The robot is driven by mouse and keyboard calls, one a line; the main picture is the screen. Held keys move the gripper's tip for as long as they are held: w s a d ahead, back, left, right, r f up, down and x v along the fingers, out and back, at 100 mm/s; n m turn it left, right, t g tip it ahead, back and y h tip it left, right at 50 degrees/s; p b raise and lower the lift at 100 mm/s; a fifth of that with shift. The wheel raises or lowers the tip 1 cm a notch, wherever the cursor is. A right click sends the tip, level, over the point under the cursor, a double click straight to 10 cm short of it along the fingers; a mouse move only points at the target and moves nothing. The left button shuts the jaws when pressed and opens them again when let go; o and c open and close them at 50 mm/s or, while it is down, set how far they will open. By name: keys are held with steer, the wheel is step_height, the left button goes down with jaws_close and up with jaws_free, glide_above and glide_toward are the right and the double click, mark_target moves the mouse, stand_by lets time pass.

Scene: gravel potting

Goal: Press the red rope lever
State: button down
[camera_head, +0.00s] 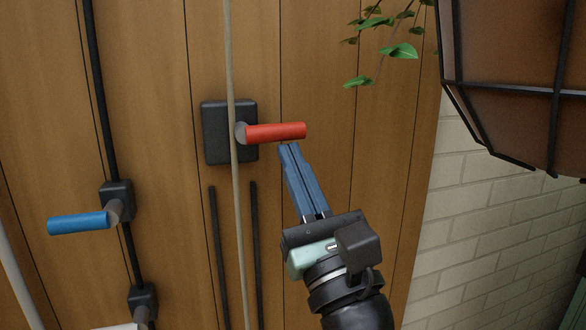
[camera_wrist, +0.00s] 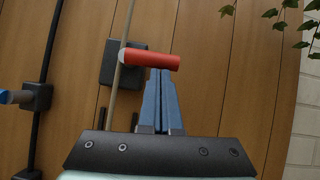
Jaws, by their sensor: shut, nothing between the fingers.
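The red rope lever (camera_head: 276,132) sticks out to the right, nearly level, from a black mounting plate (camera_head: 214,150) on the wooden wall. A pale rope (camera_head: 236,215) runs vertically past its base. My gripper (camera_head: 290,149) is shut and empty, its blue fingers pointing up with the tips just below the right half of the red lever in the head view. In the wrist view the red lever (camera_wrist: 150,59) crosses just beyond the fingertips (camera_wrist: 160,72). I cannot tell whether the tips touch it.
A blue lever (camera_head: 79,223) sits on a black pipe at the lower left. A hanging framed planter (camera_head: 510,60) fills the upper right, with leafy stems (camera_head: 398,51) beside it. A white brick wall (camera_head: 470,220) stands at the right. The wood panel around the red lever looks mostly clear.

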mark_target(303, 123)
steer(key=shift+d+r+n, duration=0.1)
steer(key=shift+n, duration=0.3)
steer(key=n+y, duration=0.1)
steer(key=n+g+y+b, duration=0.1)
steer(key=n, duration=0.1)
steer(key=r+n+g+y+b, duration=0.1)
steer(key=shift+w+d+r+n, duration=0.1)
steer(key=shift+d+n, duration=0.2)
steer(key=shift+n, duration=0.1)
step_height(303, 123, up, 3)
steer(key=n+g+y, duration=0.1)
steer(key=n+g, duration=0.1)
steer(key=n, duration=0.1)
steer(key=n+g+y, duration=0.2)
steer(key=n, duration=0.2)
steer(key=shift+d, duration=0.1)
steer(key=shift+r+n+g+p, duration=0.15)
steer(key=shift+n+g+p, duration=0.25)
steer(key=shift+n, duration=0.3)
steer(key=r+n+g+p, duration=0.1)
steer(key=a+r+n+g+p, duration=0.1)
steer(key=n, duration=0.1)
steer(key=shift+s+a+r, duration=0.1)
steer(key=shift+s+a, duration=0.05)
steer(key=shift+s, duration=0.2)
steer(key=shift+s+r+y+p, duration=0.1)
steer(key=shift+r+y+p, duration=0.2)
steer(key=shift+r+p, duration=0.1)
steer(key=shift+f, duration=0.15)
